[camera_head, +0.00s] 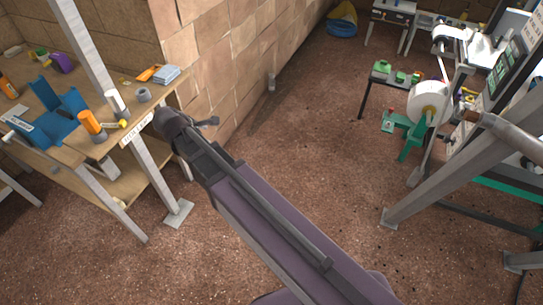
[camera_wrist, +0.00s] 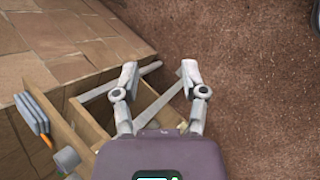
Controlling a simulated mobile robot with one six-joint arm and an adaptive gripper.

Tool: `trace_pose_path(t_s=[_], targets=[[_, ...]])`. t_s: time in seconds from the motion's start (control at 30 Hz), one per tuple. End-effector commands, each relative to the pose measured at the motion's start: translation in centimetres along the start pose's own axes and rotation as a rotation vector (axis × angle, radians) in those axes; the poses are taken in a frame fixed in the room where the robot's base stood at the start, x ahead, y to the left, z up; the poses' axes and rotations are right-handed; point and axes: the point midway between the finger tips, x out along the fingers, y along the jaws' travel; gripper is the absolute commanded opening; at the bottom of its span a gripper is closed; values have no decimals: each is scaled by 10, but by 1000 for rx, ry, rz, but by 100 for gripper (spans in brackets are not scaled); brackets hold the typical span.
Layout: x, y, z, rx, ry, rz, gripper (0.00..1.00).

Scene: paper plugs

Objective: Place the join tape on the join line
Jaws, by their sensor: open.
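My gripper (camera_wrist: 159,75) is open and empty in the wrist view, its two fingers apart over the bench's edge and legs. In the head view, my gripper (camera_head: 208,122) is beside the right end of the wooden workbench (camera_head: 150,108), partly hidden by my wrist. A small grey roll (camera_head: 143,95) stands on the bench; I cannot tell whether it is the join tape. A white roll (camera_head: 429,101) is mounted on the machine at the right. I cannot make out the join line.
The bench also holds a blue holder (camera_head: 62,112), an orange cylinder (camera_head: 92,124), a white cylinder (camera_head: 116,103) and blue-grey cloths (camera_head: 166,75). A stone wall (camera_head: 210,60) rises behind it. A small table (camera_head: 385,84) stands near the machine. The middle floor is clear.

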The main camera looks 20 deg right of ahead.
Motion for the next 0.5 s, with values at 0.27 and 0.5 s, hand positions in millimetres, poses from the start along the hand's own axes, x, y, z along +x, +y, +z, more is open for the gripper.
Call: trace_pose_path(t_s=[0.27,0.5], targets=[[37,-37,78,451,23,-220,56],[54,-71,131,836,15,-405,56]])
